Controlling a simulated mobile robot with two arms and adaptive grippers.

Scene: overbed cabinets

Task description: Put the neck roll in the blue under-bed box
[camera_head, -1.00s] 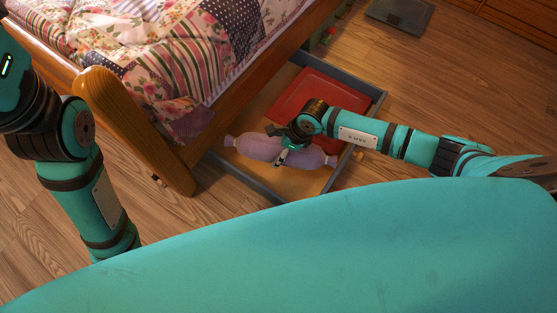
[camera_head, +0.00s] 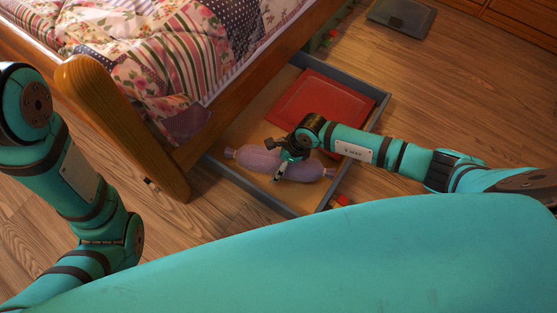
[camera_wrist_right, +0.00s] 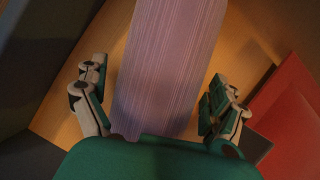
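The neck roll (camera_head: 262,161) is a lilac ribbed bolster with narrowed ends. It lies inside the grey-blue under-bed box (camera_head: 228,183), near the box's front side, and looks to be resting on its tan floor. My right gripper (camera_head: 281,171) is over the middle of the roll, pointing down. In the right wrist view, the roll (camera_wrist_right: 168,65) runs between the two spread fingers of the right gripper (camera_wrist_right: 155,100), with a gap visible on each side. The gripper hides part of the roll. My left gripper is out of view.
A flat red item (camera_head: 322,100) lies in the box behind the roll. The bed's wooden post (camera_head: 120,125) and frame stand left of the box. A dark flat panel (camera_head: 402,14) lies on the floor at the back. Open wooden floor (camera_head: 450,100) lies to the right.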

